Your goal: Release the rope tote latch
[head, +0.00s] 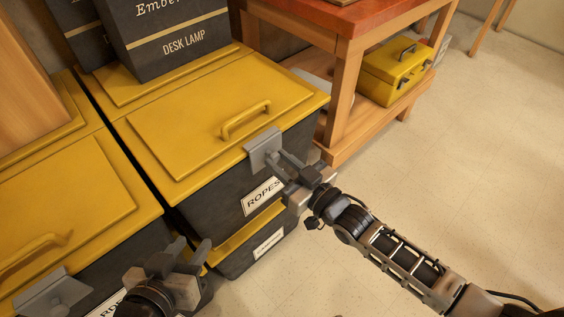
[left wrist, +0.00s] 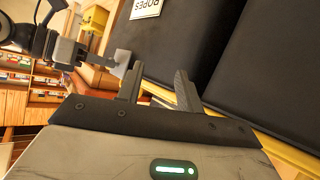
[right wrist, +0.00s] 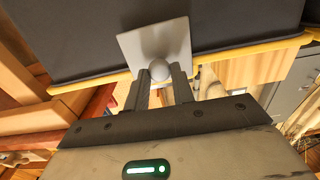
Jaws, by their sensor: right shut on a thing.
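The rope tote (head: 222,187) is a dark bin with a yellow lid (head: 195,125) and a white ROPES label (head: 262,195). Its grey latch (head: 262,150) hangs over the lid's front edge. My right gripper (head: 287,172) is at the latch; in the right wrist view its fingers (right wrist: 160,85) are shut on the round knob of the grey latch plate (right wrist: 150,42). Whether the latch is still engaged cannot be told. My left gripper (head: 190,255) is open and empty in front of the totes; its spread fingers show in the left wrist view (left wrist: 158,88).
A dark desk lamp box (head: 170,45) stands on the rope tote's lid at the back. Another dark bin (head: 262,250) sits below it, and a second yellow-lidded tote (head: 70,195) stands left. A wooden bench (head: 338,100) holds a yellow toolbox (head: 393,72). Floor at right is clear.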

